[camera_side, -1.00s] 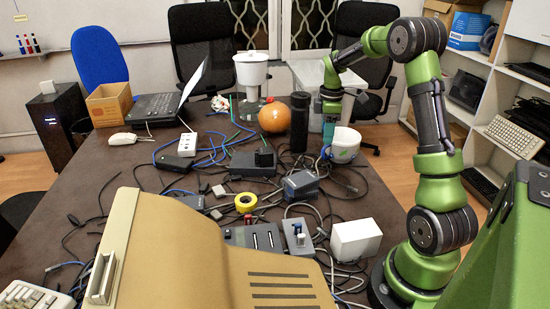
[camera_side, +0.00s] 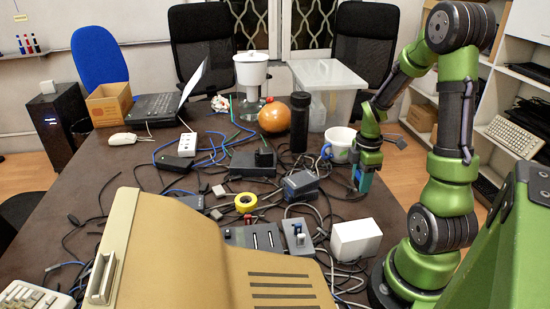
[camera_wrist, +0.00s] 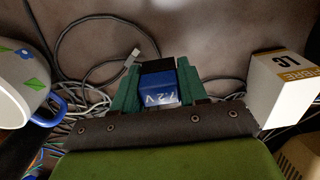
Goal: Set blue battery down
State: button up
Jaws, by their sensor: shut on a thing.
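My gripper (camera_side: 361,182) is at the right side of the table, low and to the right of the white mug (camera_side: 341,143). In the wrist view the teal fingers of my gripper (camera_wrist: 158,88) are shut on the blue battery (camera_wrist: 160,87), which has a dark end and white lettering. The battery is mostly hidden by the fingers in the side view. I cannot tell whether it touches the table (camera_wrist: 200,30).
The mug, with a blue handle, also shows at the left of the wrist view (camera_wrist: 20,85). A white box (camera_side: 355,240) stands nearer the camera. Cables (camera_wrist: 85,45) lie around the gripper. A black cylinder (camera_side: 299,122) and orange ball (camera_side: 273,117) stand farther back.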

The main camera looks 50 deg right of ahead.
send_over(345, 179)
jog(key=shift+f, duration=0.45)
jog(key=shift+w+d+f, duration=0.1)
jog(key=shift+f, duration=1.7)
jog(key=o, duration=1.1)
jog(key=shift+f, duration=0.15)
